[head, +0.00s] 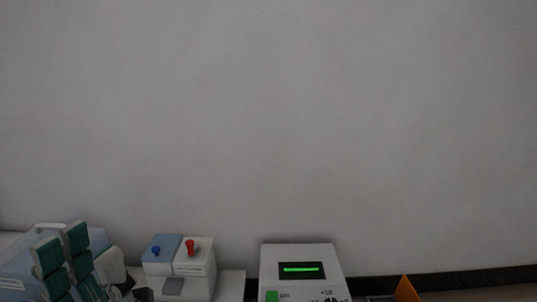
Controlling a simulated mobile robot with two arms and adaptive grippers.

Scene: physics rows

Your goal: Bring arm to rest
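The rest of my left arm is below the frame. My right gripper is not in view.
The pale blue device (17,275) stands at the far left. A small blue-and-white unit (199,262) has a blue and a red knob. A grey instrument (298,253) has a lit green display. An orange triangular piece (405,291) is at the lower right. A bare wall fills the rest.

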